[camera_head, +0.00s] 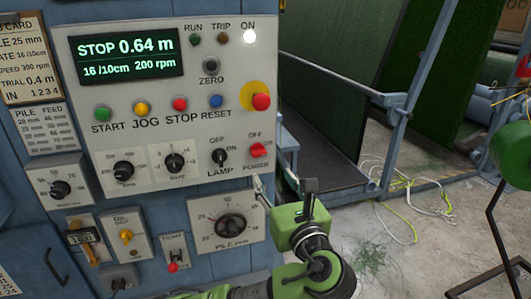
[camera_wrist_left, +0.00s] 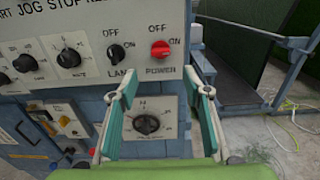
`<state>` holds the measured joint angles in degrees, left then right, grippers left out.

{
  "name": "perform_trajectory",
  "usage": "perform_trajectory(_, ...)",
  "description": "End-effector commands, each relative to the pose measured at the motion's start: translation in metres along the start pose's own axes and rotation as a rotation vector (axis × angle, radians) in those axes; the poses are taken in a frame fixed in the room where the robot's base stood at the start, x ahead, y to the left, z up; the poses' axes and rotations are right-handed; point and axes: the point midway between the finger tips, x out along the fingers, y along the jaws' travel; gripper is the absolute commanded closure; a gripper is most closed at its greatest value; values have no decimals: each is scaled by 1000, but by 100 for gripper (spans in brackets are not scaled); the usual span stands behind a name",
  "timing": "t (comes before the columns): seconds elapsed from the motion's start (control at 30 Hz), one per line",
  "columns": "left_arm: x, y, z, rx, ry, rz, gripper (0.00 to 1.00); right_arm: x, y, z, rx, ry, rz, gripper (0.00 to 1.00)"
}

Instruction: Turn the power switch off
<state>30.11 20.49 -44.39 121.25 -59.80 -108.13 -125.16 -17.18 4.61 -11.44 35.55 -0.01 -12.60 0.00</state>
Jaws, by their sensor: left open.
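The power switch (camera_head: 259,150) is a red rotary knob on the light grey control panel (camera_head: 215,75). OFF is marked above it and ON to its right. Its bar lies about level, towards ON. The round ON lamp (camera_head: 249,37) glows white. My left gripper (camera_head: 284,186) is open and empty, below and to the right of the switch in the head view. In the left wrist view, the switch (camera_wrist_left: 160,49) shows just beyond and above the gap between the open fingers (camera_wrist_left: 160,88), apart from them. My right gripper is not in view.
The black lamp knob (camera_head: 220,157) is left of the switch. A red emergency button (camera_head: 261,102) on a yellow disc is above it. The pile dial (camera_head: 230,226) is below. Blue rails (camera_head: 345,87) and loose cords (camera_head: 400,190) lie to the right.

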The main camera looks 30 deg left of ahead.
Motion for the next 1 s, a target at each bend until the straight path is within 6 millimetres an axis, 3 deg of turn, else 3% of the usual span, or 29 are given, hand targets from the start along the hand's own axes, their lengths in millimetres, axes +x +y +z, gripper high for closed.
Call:
perform_trajectory(0.3, 69, 1, 3, 3, -1, 4, 56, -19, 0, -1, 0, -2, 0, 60)
perform_trajectory(0.5, 101, 0, 2, 1, -1, 1, 56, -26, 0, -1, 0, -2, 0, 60)
perform_trajectory(0.7, 115, 0, 0, -1, 1, 0, 56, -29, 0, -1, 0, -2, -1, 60)
perform_trajectory(1.0, 117, 0, -1, -1, 1, -1, 58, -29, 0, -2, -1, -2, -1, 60)
